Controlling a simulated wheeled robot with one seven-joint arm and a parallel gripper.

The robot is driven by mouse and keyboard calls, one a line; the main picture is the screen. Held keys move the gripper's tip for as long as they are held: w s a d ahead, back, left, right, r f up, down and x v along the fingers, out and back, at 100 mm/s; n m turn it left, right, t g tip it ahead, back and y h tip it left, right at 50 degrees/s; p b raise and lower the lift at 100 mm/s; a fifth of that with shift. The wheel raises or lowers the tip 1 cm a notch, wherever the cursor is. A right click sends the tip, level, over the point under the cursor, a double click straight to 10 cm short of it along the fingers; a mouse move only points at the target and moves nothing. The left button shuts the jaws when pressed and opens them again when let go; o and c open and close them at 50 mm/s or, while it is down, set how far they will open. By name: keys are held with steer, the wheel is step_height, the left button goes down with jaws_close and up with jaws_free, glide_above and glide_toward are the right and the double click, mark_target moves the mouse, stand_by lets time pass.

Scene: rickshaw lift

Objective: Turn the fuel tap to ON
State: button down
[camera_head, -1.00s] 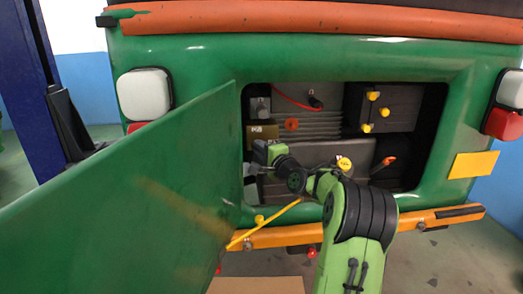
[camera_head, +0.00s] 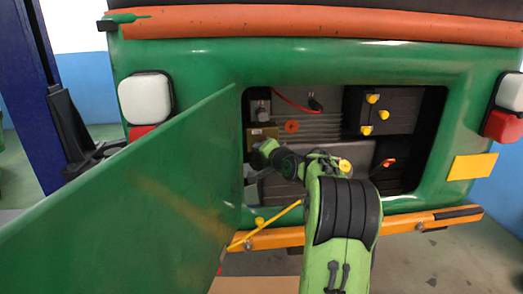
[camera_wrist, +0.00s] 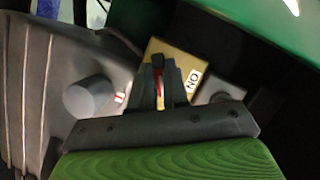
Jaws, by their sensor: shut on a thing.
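The fuel tap is a brass-coloured block (camera_head: 262,133) at the left inside the open engine bay. It also shows in the wrist view (camera_wrist: 187,57), with an "ON" label on its right part. My gripper (camera_wrist: 158,84) is in front of the block, its dark fingers close together around a thin red piece, apparently the tap lever (camera_wrist: 158,88). Most of the lever is hidden by the fingers. In the head view the fingertips are hidden behind my wrist.
The open green door panel (camera_head: 130,205) stands close left of my arm. The yellow prop rod (camera_head: 265,227) crosses low by the opening. A grey round knob (camera_wrist: 90,97) sits left of my fingers. Yellow knobs (camera_head: 372,98) and an orange-tipped handle (camera_head: 388,163) are farther right.

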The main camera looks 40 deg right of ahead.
steer(key=shift+w+a+r+n+g+h+b, duration=0.15)
steer(key=shift+n+g+h, duration=0.4)
steer(key=shift+n, duration=0.6)
steer(key=shift+s+a+f+n+g+h+b, duration=0.15)
steer(key=shift+n+g+h, duration=0.4)
steer(key=shift+n, duration=0.55)
steer(key=shift+w+r+n+g+h+b, duration=0.2)
steer(key=shift+n+g+h, duration=0.2)
steer(key=shift+n+g, duration=0.55)
steer(key=shift+n+t, duration=0.25)
steer(key=shift+n, duration=0.05)
steer(key=shift+f, duration=0.1)
steer(key=c, duration=1.1)
jaws_free()
steer(key=p+v, duration=0.1)
steer(key=v, duration=1.4)
steer(key=shift+s+a, duration=0.2)
steer(key=shift+s, duration=0.15)
